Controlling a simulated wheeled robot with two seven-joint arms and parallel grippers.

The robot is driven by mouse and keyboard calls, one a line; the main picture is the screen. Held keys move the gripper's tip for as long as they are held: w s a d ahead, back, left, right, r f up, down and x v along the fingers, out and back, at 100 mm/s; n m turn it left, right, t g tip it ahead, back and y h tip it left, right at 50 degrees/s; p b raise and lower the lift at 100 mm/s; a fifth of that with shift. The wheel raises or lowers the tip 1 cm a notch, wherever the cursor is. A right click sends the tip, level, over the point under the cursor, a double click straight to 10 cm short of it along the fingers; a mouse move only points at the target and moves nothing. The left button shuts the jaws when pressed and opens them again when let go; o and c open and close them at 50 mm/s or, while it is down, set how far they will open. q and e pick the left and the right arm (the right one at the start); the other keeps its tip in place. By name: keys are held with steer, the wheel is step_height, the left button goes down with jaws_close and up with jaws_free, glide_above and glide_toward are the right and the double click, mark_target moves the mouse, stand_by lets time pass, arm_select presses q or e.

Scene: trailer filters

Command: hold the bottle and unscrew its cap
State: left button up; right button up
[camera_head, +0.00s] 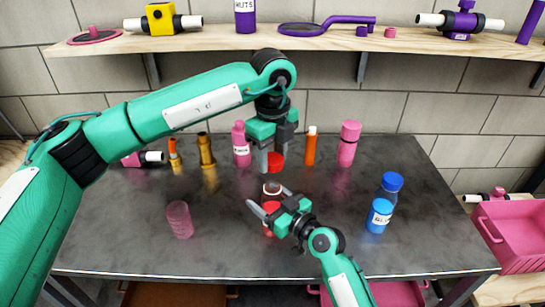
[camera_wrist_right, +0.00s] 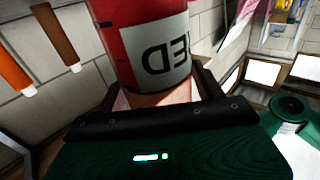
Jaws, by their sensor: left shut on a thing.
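The red bottle (camera_head: 268,228) stands upright near the middle of the table, with an open-looking top. In the right wrist view, the bottle (camera_wrist_right: 125,35) fills the space above my right gripper, its label reading RED upside down. My left gripper (camera_head: 272,155) is shut on the red cap (camera_head: 276,162), above and behind the bottle, apart from it. Where the bottle meets the inner fingers is partly hidden.
A pink bottle (camera_head: 241,153), an orange tube (camera_head: 311,148) and a pink tumbler (camera_head: 349,147) stand at the back. A pink cup (camera_head: 180,222) is at front left. Blue containers (camera_head: 379,217) are at right. A wooden shelf (camera_head: 220,37) runs above the table (camera_head: 130,240).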

steer(key=shift+o, duration=0.7)
